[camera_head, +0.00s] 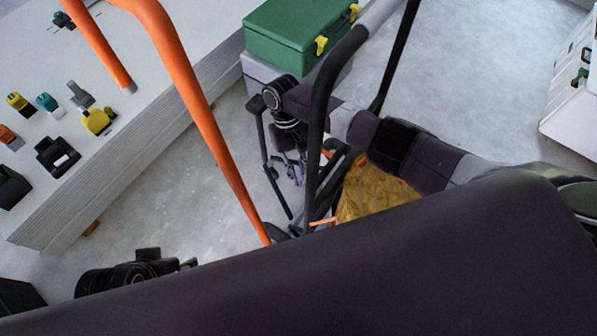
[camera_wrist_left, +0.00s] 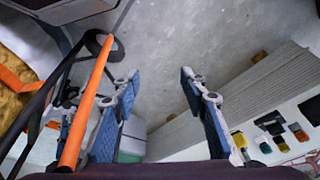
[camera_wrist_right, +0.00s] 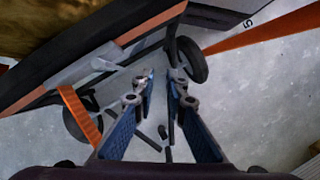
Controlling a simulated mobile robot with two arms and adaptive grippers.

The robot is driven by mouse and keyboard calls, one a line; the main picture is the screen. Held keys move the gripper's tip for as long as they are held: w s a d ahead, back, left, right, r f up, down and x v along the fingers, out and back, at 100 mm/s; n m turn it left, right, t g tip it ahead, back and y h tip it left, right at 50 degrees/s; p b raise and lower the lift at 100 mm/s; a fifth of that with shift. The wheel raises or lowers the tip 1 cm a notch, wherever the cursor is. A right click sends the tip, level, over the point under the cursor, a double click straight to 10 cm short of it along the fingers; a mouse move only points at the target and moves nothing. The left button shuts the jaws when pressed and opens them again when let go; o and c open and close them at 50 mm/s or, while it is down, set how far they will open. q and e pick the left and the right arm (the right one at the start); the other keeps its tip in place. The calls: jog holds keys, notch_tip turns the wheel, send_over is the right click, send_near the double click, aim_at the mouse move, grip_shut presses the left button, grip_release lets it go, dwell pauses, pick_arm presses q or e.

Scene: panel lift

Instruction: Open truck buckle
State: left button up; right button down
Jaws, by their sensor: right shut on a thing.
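The hand truck has an orange tube frame (camera_head: 190,90) and a dark base with an orange edge; a brown load (camera_head: 375,190) sits on it. In the right wrist view an orange strap (camera_wrist_right: 78,112) meets a grey metal piece (camera_wrist_right: 90,65), apparently the truck buckle, at the base edge. My right gripper (camera_head: 296,170) is beside the truck's base; in its wrist view its fingertips (camera_wrist_right: 160,82) are close together at the buckle's end. They hide most of what they hold. My left gripper (camera_wrist_left: 162,80) is open and empty, with the orange tube (camera_wrist_left: 85,105) beside one finger.
A black wheel (camera_wrist_right: 190,60) is close to the right fingertips. A stack of pale panels (camera_head: 130,155) with small tools on top stands at the left. A green toolbox (camera_head: 300,30) stands at the back. Bare concrete floor (camera_head: 215,170) lies between the stack and truck.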

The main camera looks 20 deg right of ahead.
jog(key=shift+w+r+m, duration=0.2)
jog(key=shift+m, duration=0.1)
pick_arm(q)
jog(key=s+p+x, duration=0.2)
jog(key=p+x, duration=0.1)
jog(key=x, duration=0.9)
jog(key=shift+f+g+p, duration=0.25)
jog(key=shift+g+p, duration=0.15)
pick_arm(e)
jog(key=w+d+m+t+y, duration=0.1)
jog(key=w+d+m+y, duration=0.2)
jog(key=w+m, duration=0.2)
jog(key=shift+d+m, duration=0.35)
jog(key=shift+m, duration=1.55)
pick_arm(q)
jog(key=shift+d+f, duration=0.1)
jog(key=shift+d, duration=0.05)
pick_arm(e)
jog(key=shift+w+f, duration=0.1)
jog(key=shift+w, duration=0.05)
jog(key=c, duration=1.9)
grip_release()
jog(key=shift+c, duration=0.2)
